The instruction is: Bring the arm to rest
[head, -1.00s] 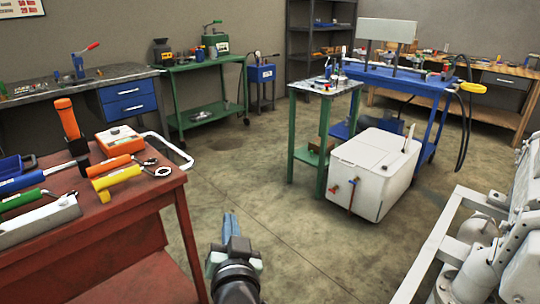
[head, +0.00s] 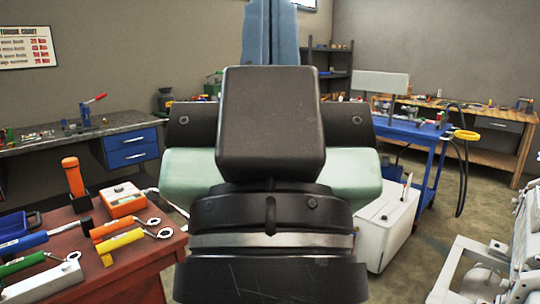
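My gripper (head: 270,30) fills the middle of the head view, very close to the camera. Its black wrist and dark, pale green-sided body rise from the bottom edge. Its two blue-grey fingers point up and lie side by side with only a thin line between them. Their tips run to or past the top edge. Nothing shows between the fingers. The gripper touches nothing that I can see, and it hides the middle of the room, including most of the green carts.
A red table (head: 130,275) with wrenches and an orange box (head: 123,200) stands at left. A grey bench (head: 75,145) is behind it. A white chest (head: 385,225), a blue cart (head: 425,135) and white machinery (head: 500,255) are at right. Some floor is clear between them.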

